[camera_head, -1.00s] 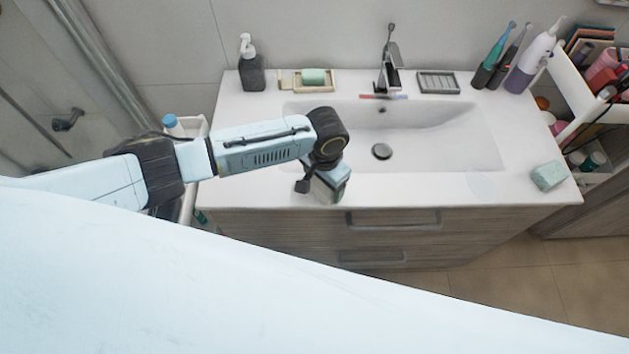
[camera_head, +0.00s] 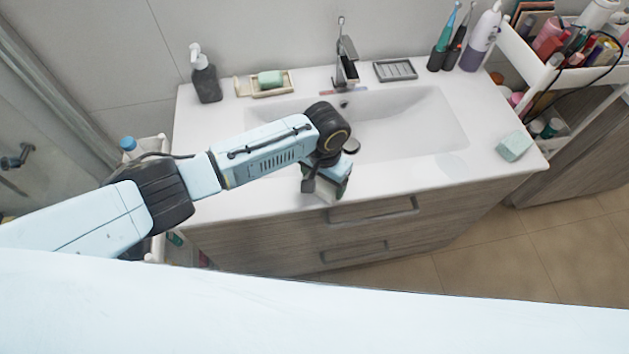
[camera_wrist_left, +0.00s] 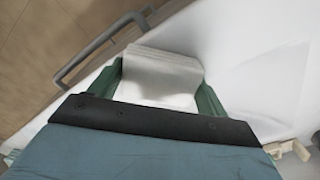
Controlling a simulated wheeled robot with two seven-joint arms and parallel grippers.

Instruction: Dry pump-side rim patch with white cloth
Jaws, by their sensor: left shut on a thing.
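My left gripper (camera_head: 326,192) is at the front rim of the white sink counter (camera_head: 240,202), near the top drawer handle. In the left wrist view, its green fingers (camera_wrist_left: 158,90) are shut on a folded white cloth (camera_wrist_left: 158,72). I cannot tell whether the cloth touches the rim. The dark pump bottle (camera_head: 206,82) stands upright at the back left of the counter, well apart from the gripper. A faint round patch (camera_head: 452,165) shows on the right front rim. No patch is clear on the pump side; my arm covers part of that rim. My right gripper is out of view.
A green soap bar in a dish (camera_head: 265,84), the faucet (camera_head: 346,60) and a grey tray (camera_head: 395,70) line the back. A pale green block (camera_head: 514,146) sits at the right front corner. A crowded white cart (camera_head: 535,60) stands at the right.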

